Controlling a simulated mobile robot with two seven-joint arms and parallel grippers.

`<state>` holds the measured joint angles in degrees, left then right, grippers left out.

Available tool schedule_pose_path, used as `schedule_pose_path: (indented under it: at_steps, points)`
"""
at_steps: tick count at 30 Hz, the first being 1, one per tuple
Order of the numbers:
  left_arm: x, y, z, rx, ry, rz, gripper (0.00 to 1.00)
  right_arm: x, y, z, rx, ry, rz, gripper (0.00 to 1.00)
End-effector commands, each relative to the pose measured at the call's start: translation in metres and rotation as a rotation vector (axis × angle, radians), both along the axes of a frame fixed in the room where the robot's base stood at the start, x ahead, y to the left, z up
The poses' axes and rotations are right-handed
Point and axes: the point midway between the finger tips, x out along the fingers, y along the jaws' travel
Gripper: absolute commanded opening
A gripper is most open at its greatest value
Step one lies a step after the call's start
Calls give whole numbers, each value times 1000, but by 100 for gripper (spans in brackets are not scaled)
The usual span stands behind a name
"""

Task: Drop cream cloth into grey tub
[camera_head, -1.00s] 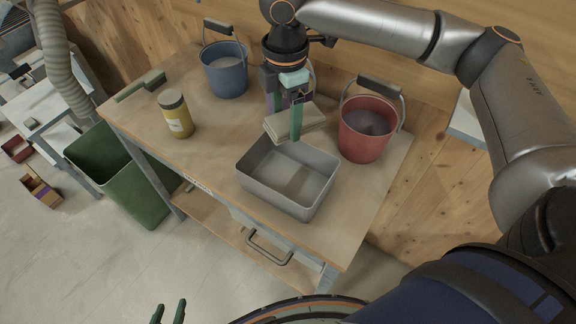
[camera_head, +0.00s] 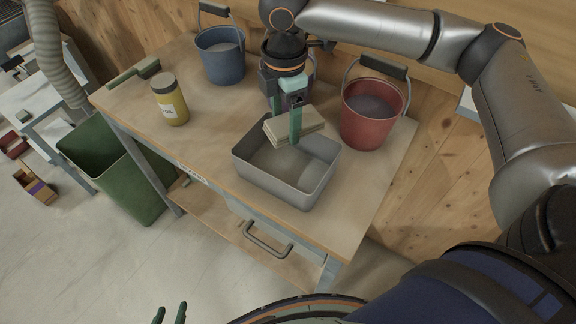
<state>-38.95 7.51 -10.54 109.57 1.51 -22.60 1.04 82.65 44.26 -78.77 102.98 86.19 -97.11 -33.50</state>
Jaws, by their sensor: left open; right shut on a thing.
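The cream cloth (camera_head: 311,120) is a folded pad held in my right gripper (camera_head: 295,122), whose green fingers are shut on it. The cloth is above the back part of the grey tub (camera_head: 318,194); whether it touches the rim I cannot tell. The tub is an open rectangular box on the workbench, and its visible floor is bare. My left gripper (camera_head: 170,314) shows only its two green fingertips at the bottom edge, apart and empty, well in front of the bench.
On the workbench (camera_head: 210,150), a red bucket (camera_head: 368,128) stands right of the tub and a blue bucket (camera_head: 221,64) behind left. A yellow jar (camera_head: 171,106) and a brush (camera_head: 134,73) are at the left. A green bin (camera_head: 118,176) stands on the floor.

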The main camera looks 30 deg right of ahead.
Motion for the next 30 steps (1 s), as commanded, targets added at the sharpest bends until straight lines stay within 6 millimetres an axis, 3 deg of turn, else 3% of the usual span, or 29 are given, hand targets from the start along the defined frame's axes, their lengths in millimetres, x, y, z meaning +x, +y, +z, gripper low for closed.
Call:
schedule_pose_path:
  at_steps: [1,7,17,20,30]
  points:
    - [0,0,1,0,-1,0,50,0,0,0,0,0,0,77]
    - [1,0,1,0,-2,0,50,0,0,0,0,0,0,100]
    - [1,0,2,-1,-3,0,50,0,0,6,1,-1,0,100]
    - [1,0,3,-1,-4,0,50,1,1,18,2,-2,0,100]
    - [1,0,7,-1,-4,0,50,1,1,91,1,-4,0,100]
